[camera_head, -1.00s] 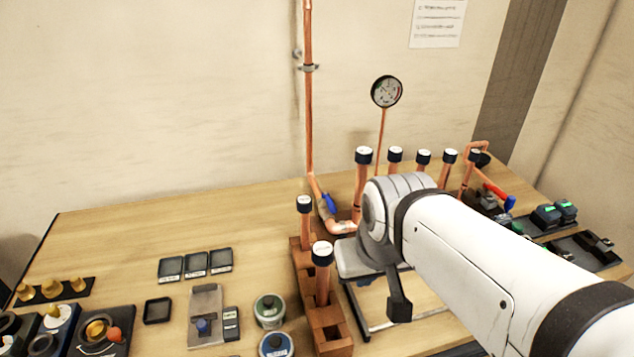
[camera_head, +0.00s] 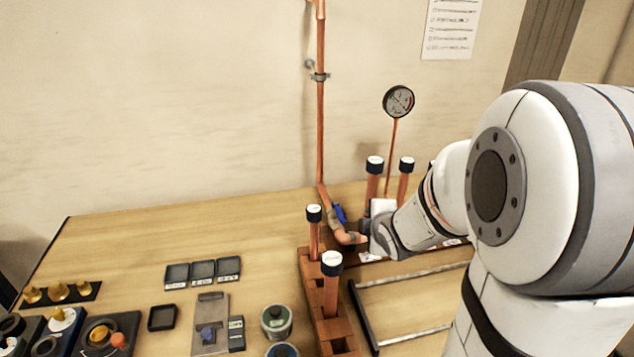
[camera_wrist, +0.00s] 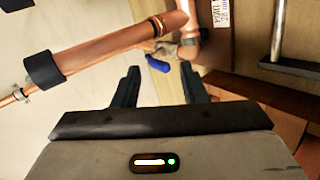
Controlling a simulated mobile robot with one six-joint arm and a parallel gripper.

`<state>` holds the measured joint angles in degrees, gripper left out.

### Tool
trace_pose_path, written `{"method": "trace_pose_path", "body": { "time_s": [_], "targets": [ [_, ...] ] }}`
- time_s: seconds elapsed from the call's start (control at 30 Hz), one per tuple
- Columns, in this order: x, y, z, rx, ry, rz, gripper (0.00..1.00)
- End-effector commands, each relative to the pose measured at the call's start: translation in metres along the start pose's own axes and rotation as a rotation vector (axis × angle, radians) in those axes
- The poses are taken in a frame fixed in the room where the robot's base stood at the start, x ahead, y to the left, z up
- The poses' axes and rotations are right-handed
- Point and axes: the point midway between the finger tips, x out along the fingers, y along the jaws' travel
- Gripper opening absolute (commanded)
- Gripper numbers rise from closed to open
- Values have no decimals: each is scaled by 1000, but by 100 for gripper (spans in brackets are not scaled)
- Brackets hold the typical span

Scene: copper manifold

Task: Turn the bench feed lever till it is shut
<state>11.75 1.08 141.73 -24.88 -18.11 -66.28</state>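A blue lever (camera_head: 340,214) sits on a valve in the copper feed pipe (camera_head: 321,140), low down where the pipe bends onto the bench. In the wrist view the blue lever (camera_wrist: 158,63) shows just beyond and between my fingertips, beside the pale valve body. My gripper (camera_wrist: 159,72) is open, its two dark fingers apart with nothing seen between them. In the head view my arm reaches in from the right and its end is just right of the lever; the fingers there are mostly hidden. I cannot tell whether a finger touches the lever.
Capped copper pipes (camera_head: 373,180) stand behind my gripper, with a gauge (camera_head: 398,102) above. A brown block rack (camera_head: 327,310) with capped pipes stands in front. Small trays (camera_head: 203,269) and tins (camera_head: 277,320) lie left. My arm hides the bench's right side.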

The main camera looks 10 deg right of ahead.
Motion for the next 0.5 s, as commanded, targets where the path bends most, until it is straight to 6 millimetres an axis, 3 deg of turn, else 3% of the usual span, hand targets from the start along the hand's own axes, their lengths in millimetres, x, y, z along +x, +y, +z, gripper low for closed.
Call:
{"method": "trace_pose_path", "body": {
  "time_s": [0.03,0.2,0.5],
  "targets": [
    [17,-5,1,-103,34,35,39],
    [52,-11,-6,-454,151,215,39],
    [68,-21,-18,-760,234,462,39]
  ]
}}
